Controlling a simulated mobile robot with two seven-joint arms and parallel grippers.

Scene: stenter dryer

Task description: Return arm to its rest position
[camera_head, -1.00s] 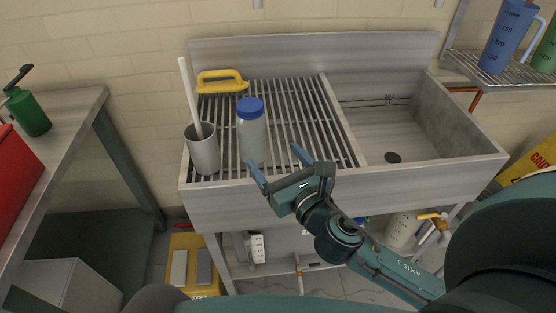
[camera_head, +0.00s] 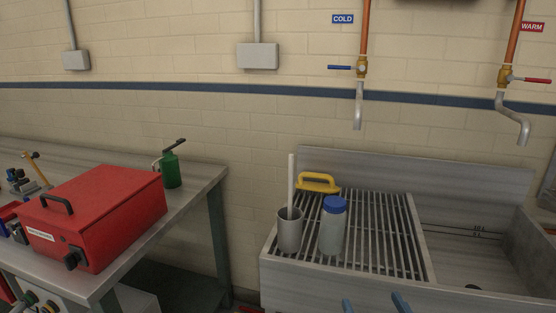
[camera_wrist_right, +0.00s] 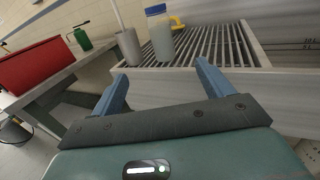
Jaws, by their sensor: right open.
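My right gripper (camera_head: 374,304) shows only its two blue fingertips at the bottom edge of the head view, in front of the sink unit. In the right wrist view its blue fingers (camera_wrist_right: 163,90) are spread wide with nothing between them. Beyond them stands a clear bottle with a blue cap (camera_head: 332,228), upright on the slatted drainboard (camera_head: 385,235); it also shows in the wrist view (camera_wrist_right: 160,38). The gripper is apart from the bottle. The rest of the right arm is out of the head view. My left gripper is not in view.
A grey cup (camera_head: 289,232) holding a white rod stands left of the bottle, with a yellow handle (camera_head: 319,182) behind. The sink basin (camera_head: 470,262) is at right. A red box (camera_head: 95,215) and green oil can (camera_head: 171,168) sit on the left bench (camera_head: 205,178).

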